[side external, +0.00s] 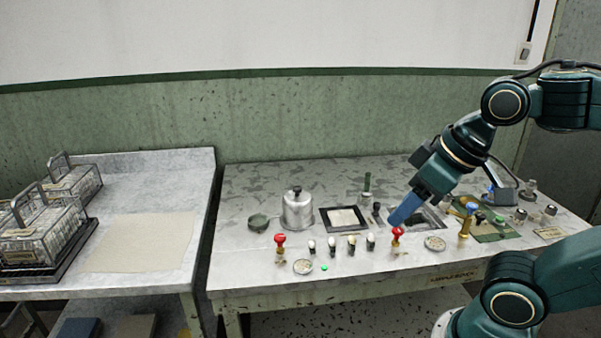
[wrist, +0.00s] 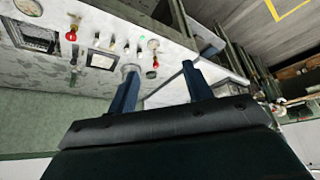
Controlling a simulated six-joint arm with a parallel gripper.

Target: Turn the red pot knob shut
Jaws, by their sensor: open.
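Two red knobs stand on the bench's front part: a left one (side external: 280,239) in front of the silver pot (side external: 297,210), and a right one (side external: 398,231) near the sink opening. Which one the task names is not marked. My gripper (side external: 394,219) has blue fingers pointing down and left, and in the side view its tips appear just above the right knob; the gap is unclear. In the wrist view my gripper (wrist: 159,68) is open and empty. One red knob (wrist: 152,74) shows between the fingers, farther off; another (wrist: 71,36) lies to the left.
Several small dark-and-white knobs (side external: 351,240) stand between the red knobs, with gauges (side external: 303,267) (side external: 435,243) nearby. A brass tap (side external: 467,221) stands right of the right knob. A black-framed white plate (side external: 344,219) lies behind. Wire baskets (side external: 40,238) stand far left.

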